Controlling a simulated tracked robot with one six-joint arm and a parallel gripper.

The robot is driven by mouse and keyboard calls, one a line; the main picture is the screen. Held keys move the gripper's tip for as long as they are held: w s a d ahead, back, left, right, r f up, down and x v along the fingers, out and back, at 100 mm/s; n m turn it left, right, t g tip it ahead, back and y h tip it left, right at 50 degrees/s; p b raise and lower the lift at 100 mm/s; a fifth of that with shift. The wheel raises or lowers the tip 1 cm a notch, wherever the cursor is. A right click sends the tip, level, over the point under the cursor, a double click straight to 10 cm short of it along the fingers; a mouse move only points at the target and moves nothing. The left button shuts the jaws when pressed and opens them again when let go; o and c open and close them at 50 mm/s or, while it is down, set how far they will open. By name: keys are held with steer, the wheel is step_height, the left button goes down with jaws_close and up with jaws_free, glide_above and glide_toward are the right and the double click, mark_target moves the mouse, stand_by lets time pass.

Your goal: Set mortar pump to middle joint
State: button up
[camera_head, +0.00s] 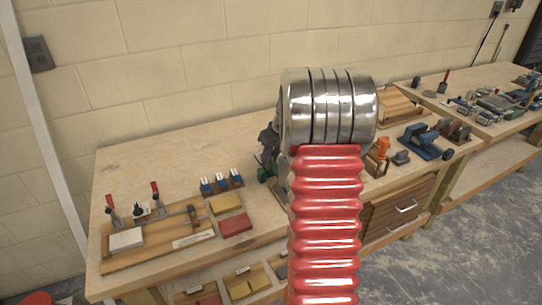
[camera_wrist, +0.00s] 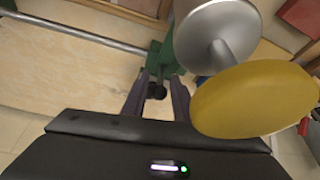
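No mortar pump or joint can be made out in either view. In the wrist view my gripper (camera_wrist: 159,80) is open, with its two dark fingers apart. A small black knob (camera_wrist: 157,91) shows in the gap between them, and I cannot tell whether it touches either finger. Just beyond are green machine parts (camera_wrist: 158,60) with a metal rod (camera_wrist: 75,34) running left. A silver disc on a tapered stem (camera_wrist: 213,35) and a yellow disc (camera_wrist: 243,98) stand close to the right finger. In the head view the gripper is hidden.
A wooden workbench (camera_head: 130,175) runs along a block wall. On it are a board with red-handled clamps (camera_head: 125,258), a yellow block (camera_head: 225,204), a red block (camera_head: 235,225), and a blue tool (camera_head: 425,140). A red ribbed sleeve with metal rings blocks the middle of the head view.

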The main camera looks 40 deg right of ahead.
jaws_close()
stand_by(0.3)
stand_by(0.4)
